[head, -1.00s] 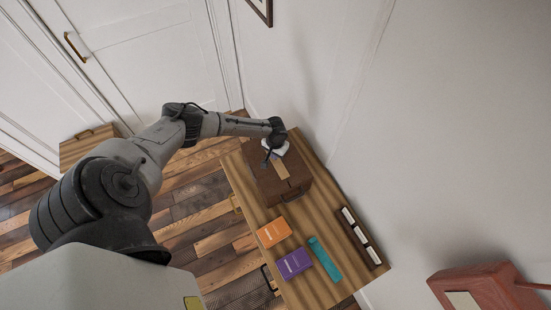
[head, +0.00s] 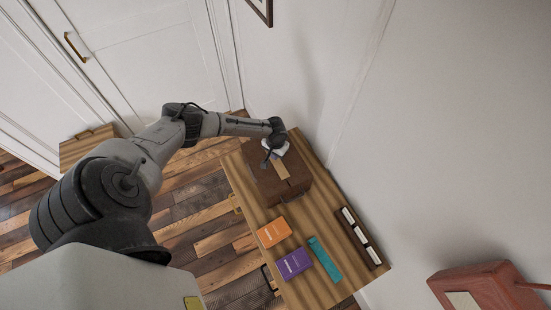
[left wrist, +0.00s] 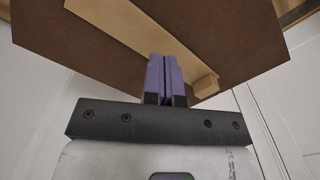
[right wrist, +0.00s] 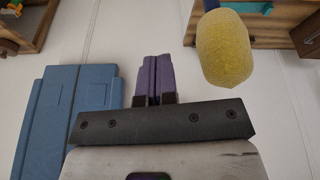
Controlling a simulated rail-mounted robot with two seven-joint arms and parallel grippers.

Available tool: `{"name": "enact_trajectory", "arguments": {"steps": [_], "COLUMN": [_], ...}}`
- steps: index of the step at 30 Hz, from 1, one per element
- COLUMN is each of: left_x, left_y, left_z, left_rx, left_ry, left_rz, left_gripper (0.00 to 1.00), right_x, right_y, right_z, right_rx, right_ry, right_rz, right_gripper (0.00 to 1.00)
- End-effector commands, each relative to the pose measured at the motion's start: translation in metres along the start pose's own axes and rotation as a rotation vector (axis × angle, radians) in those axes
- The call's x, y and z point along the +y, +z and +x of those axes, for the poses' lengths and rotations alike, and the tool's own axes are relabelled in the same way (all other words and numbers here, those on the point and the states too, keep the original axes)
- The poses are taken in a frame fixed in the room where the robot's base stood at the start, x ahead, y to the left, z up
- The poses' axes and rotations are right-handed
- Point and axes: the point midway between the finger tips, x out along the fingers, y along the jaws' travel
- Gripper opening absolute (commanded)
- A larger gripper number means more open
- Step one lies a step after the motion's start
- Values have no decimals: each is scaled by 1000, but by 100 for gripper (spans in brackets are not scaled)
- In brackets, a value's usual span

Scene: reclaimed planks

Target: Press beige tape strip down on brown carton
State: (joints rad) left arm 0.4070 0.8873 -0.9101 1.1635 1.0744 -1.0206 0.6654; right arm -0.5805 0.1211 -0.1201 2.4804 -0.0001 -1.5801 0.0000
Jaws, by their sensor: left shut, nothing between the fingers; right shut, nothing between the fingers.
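The brown carton (head: 290,190) stands closed on the wooden table in the head view. The beige tape strip (head: 282,170) runs along its top. My left gripper (head: 266,161) is over the carton's far part, beside the strip's far end. In the left wrist view, the shut, empty purple fingers (left wrist: 166,78) overlap the strip (left wrist: 135,32) near its end, which has a small raised block or fold. I cannot tell whether the fingers touch it. The carton (left wrist: 60,40) fills the background. My right gripper (right wrist: 155,78) is shut and empty, away from the carton; the head view does not show it.
An orange box (head: 273,232), a purple box (head: 294,263) and a teal item (head: 325,259) lie on the table (head: 330,290) nearer me. A dark rack (head: 360,237) lies along the wall-side edge. The right wrist view shows a yellow cylinder (right wrist: 225,48) and a blue panel (right wrist: 75,110).

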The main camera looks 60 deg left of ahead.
Motion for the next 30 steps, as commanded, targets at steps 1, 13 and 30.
{"name": "enact_trajectory", "arguments": {"steps": [1, 13, 30], "left_x": [0, 0, 0], "left_y": [0, 0, 0], "left_z": [0, 0, 6], "left_rx": [0, 0, 0], "left_ry": [0, 0, 0], "left_rz": [0, 0, 0], "left_gripper": [0, 0, 0], "right_x": [0, 0, -1], "right_y": [0, 0, 1], "right_z": [0, 0, 4], "right_rx": [0, 0, 0], "right_ry": [0, -1, -1], "right_rz": [0, 0, 2], "right_gripper": [0, 0, 0]}}
